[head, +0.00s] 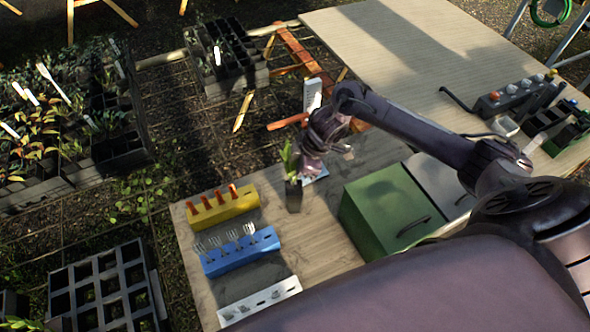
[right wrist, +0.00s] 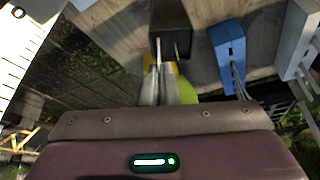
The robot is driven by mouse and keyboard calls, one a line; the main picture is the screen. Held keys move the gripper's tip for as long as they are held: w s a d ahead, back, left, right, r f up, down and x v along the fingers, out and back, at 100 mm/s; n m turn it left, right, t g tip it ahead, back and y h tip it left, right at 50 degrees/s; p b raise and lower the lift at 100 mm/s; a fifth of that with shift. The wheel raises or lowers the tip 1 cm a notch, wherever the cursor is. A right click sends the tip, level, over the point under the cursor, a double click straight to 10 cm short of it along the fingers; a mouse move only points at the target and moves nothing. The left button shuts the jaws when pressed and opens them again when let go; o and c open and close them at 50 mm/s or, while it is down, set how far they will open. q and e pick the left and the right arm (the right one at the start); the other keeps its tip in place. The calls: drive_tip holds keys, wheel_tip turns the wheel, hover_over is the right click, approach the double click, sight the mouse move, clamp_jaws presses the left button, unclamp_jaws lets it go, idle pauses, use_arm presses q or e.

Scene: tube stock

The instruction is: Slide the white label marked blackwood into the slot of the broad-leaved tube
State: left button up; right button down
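The broad-leaved tube (head: 293,196) is a dark square pot with a green leaf (head: 290,158), upright on the wooden bench. In the right wrist view the dark tube (right wrist: 171,28) is just beyond my fingertips, with part of the leaf (right wrist: 186,91) beside them. My right gripper (head: 310,163) is by the tube's top in the head view. In the right wrist view its fingers (right wrist: 159,80) are close together, with a thin pale strip, apparently the white label (right wrist: 158,50), edge-on between them against the tube. Its marking and the slot cannot be made out. My left gripper is not in view.
A yellow block (head: 225,210), a blue block (head: 241,254) and a white block (head: 262,301) line the bench's left side. A green box (head: 385,205) stands right of the tube. A white upright piece (head: 312,95) is behind my gripper. Bare bench lies before the tube.

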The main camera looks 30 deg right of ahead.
drive_tip(key=c, duration=2.1)
unclamp_jaws()
drive_tip(key=o, duration=0.5)
drive_tip(key=shift+b+v, duration=0.6)
drive_tip(key=shift+v, duration=3.3)
